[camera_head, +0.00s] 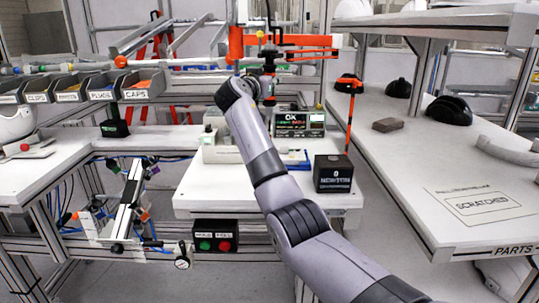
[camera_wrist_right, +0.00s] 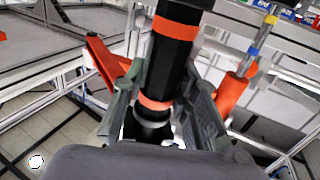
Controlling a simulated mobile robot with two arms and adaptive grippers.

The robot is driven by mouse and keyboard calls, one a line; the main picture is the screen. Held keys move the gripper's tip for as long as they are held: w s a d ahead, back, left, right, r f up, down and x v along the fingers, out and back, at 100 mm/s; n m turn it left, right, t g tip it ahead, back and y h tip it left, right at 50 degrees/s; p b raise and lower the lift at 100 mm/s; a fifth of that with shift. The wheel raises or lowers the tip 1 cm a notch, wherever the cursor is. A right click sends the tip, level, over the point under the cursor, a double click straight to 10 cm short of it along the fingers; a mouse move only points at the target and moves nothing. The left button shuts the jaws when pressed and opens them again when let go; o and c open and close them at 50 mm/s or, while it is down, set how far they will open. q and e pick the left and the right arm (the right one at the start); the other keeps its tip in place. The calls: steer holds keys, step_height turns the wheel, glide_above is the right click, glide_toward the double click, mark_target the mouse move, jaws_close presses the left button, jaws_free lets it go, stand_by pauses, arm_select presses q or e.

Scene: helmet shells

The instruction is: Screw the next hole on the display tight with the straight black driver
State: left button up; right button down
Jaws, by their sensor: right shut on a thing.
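In the right wrist view my right gripper (camera_wrist_right: 160,108) is shut on a black driver (camera_wrist_right: 172,62) with orange bands. Its two fingers clasp the shaft from both sides. In the head view my right arm reaches up from the bottom, and the right gripper (camera_head: 267,86) is at the workbench's back, beside an orange post. A small screen unit (camera_head: 300,123) with a green OK stands on the bench right of my forearm. No screw hole can be made out. My left gripper is not in view.
A black box (camera_head: 333,174) stands at the bench's front right, with an orange-and-black rod (camera_head: 350,112) upright behind it. A button box (camera_head: 216,236) hangs below the bench edge. Labelled bins (camera_head: 100,87) line the left. A right shelf (camera_head: 455,178) holds dark shells.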

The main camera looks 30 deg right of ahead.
mark_target(268, 103)
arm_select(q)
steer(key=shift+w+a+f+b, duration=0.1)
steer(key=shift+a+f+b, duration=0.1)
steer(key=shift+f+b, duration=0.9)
arm_select(e)
steer(key=shift+a+f, duration=0.1)
steer(key=shift+f, duration=1.85)
arm_select(q)
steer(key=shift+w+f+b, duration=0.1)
steer(key=shift+b, duration=0.3)
arm_select(e)
steer(key=shift+f, duration=0.65)
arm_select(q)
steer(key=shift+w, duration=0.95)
arm_select(e)
steer(key=shift+f, duration=0.2)
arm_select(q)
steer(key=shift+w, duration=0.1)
arm_select(e)
steer(key=shift+f, duration=0.1)
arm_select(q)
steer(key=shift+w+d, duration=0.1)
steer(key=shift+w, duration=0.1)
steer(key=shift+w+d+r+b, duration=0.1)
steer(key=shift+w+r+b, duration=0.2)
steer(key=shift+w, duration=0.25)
arm_select(e)
steer(key=shift+f, duration=0.4)
